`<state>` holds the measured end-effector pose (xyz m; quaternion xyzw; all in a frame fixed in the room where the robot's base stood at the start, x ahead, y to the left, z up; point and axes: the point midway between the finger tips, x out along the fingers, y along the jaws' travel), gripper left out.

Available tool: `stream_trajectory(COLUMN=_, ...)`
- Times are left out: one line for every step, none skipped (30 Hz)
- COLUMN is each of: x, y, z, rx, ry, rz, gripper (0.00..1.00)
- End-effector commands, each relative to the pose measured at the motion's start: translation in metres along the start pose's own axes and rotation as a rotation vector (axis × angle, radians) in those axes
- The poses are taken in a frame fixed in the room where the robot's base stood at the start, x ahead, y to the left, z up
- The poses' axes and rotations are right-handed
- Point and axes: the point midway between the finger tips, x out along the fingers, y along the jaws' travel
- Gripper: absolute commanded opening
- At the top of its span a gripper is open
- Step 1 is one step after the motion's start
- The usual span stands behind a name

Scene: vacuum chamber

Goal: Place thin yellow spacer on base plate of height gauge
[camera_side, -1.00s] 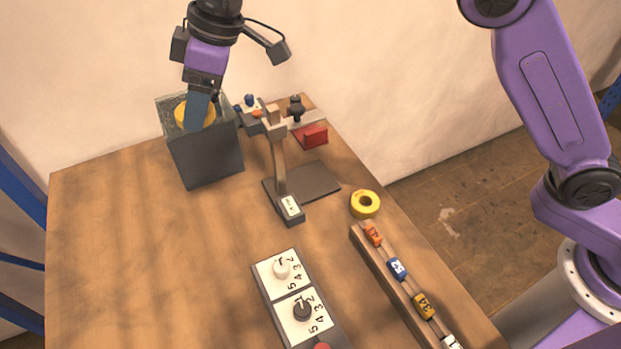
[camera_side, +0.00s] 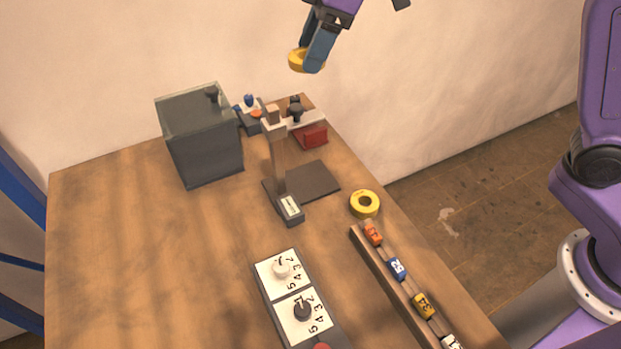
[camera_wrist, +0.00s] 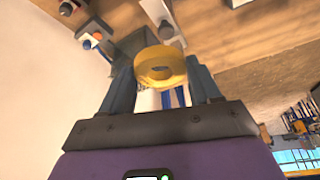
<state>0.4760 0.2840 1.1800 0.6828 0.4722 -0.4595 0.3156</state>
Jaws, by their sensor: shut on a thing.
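My gripper (camera_side: 316,56) is shut on a yellow ring-shaped spacer (camera_side: 299,61), held in the air above and behind the table's far right edge. In the wrist view the held spacer (camera_wrist: 160,66) sits between the two fingers, its hole visible. A second yellow ring (camera_side: 365,204) lies flat on the table, right of the height gauge. I cannot tell for sure which ring is the thin one. The height gauge (camera_side: 279,165) stands upright with its dark, flat base plate (camera_side: 315,180) bare.
A small fixture with a red block (camera_side: 312,136) is behind the gauge. A dial panel (camera_side: 292,290) and a wooden rail of numbered pieces (camera_side: 385,270) lie in front. The table's left part is clear.

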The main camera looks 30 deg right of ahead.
Motion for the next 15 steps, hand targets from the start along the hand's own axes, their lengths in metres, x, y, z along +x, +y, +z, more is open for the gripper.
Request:
stream_trajectory(x=-0.01, y=0.004, z=0.021, rx=0.007, ry=0.002, rz=0.004, gripper=0.33)
stream_trajectory(x=-0.014, y=0.005, z=0.032, rx=0.008, ry=0.002, rz=0.005, gripper=0.33)
stream_trajectory(x=-0.019, y=0.006, z=0.047, rx=0.01, ry=0.002, rz=0.005, gripper=0.33)
stream_trajectory(x=-0.023, y=0.006, z=0.058, rx=0.011, ry=0.002, rz=0.005, gripper=0.33)
stream_trajectory(x=-0.027, y=0.006, z=0.068, rx=0.013, ry=0.003, rz=0.006, gripper=0.33)
stream_trajectory(x=-0.031, y=0.006, z=0.082, rx=0.014, ry=0.003, rz=0.008, gripper=0.33)
stream_trajectory(x=-0.034, y=0.005, z=0.091, rx=0.015, ry=0.003, rz=0.008, gripper=0.33)
stream_trajectory(x=-0.037, y=0.004, z=0.1, rx=0.016, ry=0.003, rz=0.009, gripper=0.33)
stream_trajectory(x=-0.04, y=0.003, z=0.111, rx=0.018, ry=0.004, rz=0.01, gripper=0.33)
stream_trajectory(x=-0.042, y=0.003, z=0.119, rx=0.02, ry=0.005, rz=0.011, gripper=0.33)
stream_trajectory(x=-0.044, y=0.001, z=0.126, rx=0.02, ry=0.005, rz=0.011, gripper=0.33)
stream_trajectory(x=-0.046, y=0.0, z=0.136, rx=0.022, ry=0.004, rz=0.011, gripper=0.33)
stream_trajectory(x=-0.048, y=-0.001, z=0.142, rx=0.023, ry=0.005, rz=0.012, gripper=0.33)
stream_trajectory(x=-0.05, y=-0.003, z=0.148, rx=0.024, ry=0.004, rz=0.013, gripper=0.33)
stream_trajectory(x=-0.051, y=-0.004, z=0.156, rx=0.024, ry=0.005, rz=0.014, gripper=0.33)
